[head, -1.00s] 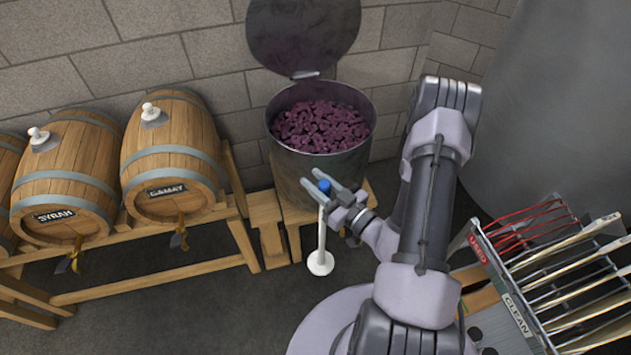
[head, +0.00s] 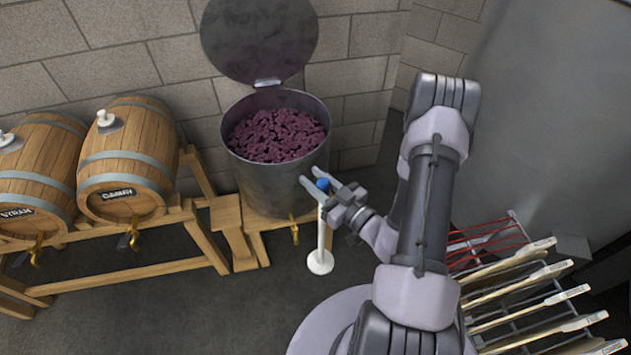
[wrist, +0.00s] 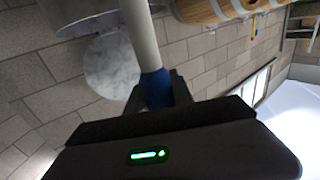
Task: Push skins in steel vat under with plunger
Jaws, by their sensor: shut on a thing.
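The steel vat (head: 285,188) stands open on a low wooden stand, its round lid (head: 258,40) tipped up against the wall. Dark purple skins (head: 276,136) fill it to a little below the rim. My gripper (head: 321,184) is shut on the plunger (head: 321,238) at its blue grip band, just right of the vat and outside it. The plunger hangs upright with its white round disc (head: 320,262) low, near the floor.
Wooden barrels (head: 127,165) lie on a rack (head: 130,272) to the left. A tap (head: 294,230) sticks out low on the vat's front. A rack of paddles (head: 535,290) stands at the right, beside a large grey tank (head: 545,120).

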